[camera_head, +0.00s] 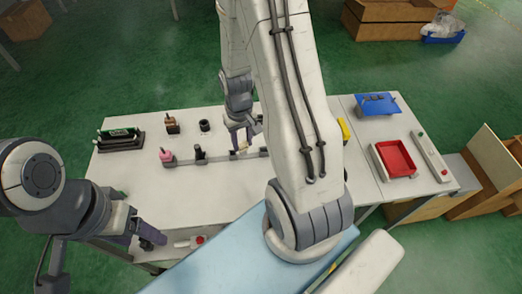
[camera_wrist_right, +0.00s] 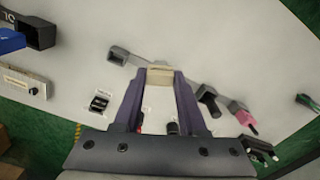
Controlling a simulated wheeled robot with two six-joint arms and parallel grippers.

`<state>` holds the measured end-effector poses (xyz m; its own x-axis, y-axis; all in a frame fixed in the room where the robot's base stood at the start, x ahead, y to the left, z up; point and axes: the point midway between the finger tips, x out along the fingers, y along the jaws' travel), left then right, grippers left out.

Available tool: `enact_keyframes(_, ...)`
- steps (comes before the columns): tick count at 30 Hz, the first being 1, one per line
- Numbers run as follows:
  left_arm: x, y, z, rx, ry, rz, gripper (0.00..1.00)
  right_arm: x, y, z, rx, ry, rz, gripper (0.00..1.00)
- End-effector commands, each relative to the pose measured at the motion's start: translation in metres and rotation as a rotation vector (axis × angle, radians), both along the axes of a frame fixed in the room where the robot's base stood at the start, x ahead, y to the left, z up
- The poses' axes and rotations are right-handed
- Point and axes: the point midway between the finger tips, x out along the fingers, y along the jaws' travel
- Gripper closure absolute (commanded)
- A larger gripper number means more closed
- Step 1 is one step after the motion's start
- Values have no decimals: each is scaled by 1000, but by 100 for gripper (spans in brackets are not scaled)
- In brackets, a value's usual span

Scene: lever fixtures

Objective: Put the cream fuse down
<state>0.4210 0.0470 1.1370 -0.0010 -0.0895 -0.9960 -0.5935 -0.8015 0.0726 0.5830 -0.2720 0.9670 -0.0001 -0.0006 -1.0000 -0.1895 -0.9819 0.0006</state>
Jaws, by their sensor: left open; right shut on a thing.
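The cream fuse (camera_wrist_right: 160,75) is a pale block held between the purple-grey fingertips of my right gripper (camera_head: 241,142) in the wrist view. That gripper is shut on it over the row of lever fixtures on the white table. The fuse overlaps a thin grey rail, and I cannot tell whether it touches it. A pink lever (camera_head: 166,156) and a black lever (camera_head: 199,153) stand left of the right gripper in the head view. My left gripper (camera_head: 150,238) is open and empty near the table's front edge. My right arm hides part of the table.
A green-and-black fixture (camera_head: 119,137), a brown block (camera_head: 172,124) and a small black cylinder (camera_head: 204,125) stand along the back left. A blue fixture (camera_head: 376,104) and a red tray (camera_head: 394,159) are at the right. The table's front middle (camera_head: 180,200) is clear.

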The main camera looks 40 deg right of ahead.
Motion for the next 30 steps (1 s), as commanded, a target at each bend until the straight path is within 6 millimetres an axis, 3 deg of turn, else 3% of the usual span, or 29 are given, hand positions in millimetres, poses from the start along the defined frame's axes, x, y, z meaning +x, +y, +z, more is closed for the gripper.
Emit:
enact_keyframes(1,0,0,-4,0,0,0,31,-14,-27,7,-2,-5,-70,100)
enact_keyframes(3,0,0,-6,0,0,-1,31,-35,-55,16,-2,-4,-143,100)
enact_keyframes(6,0,0,-9,0,0,-1,31,-65,-84,27,-2,-3,-233,100)
enact_keyframes(10,0,0,-11,0,0,-1,31,-96,-106,37,-1,-2,-317,100)
enact_keyframes(14,0,0,-12,0,0,-1,31,-111,-114,41,0,1,-355,100)
enact_keyframes(17,0,0,-10,0,0,-1,31,-105,-112,37,2,4,-359,100)
enact_keyframes(30,0,0,11,0,0,0,31,-15,-88,-17,2,4,-354,100)
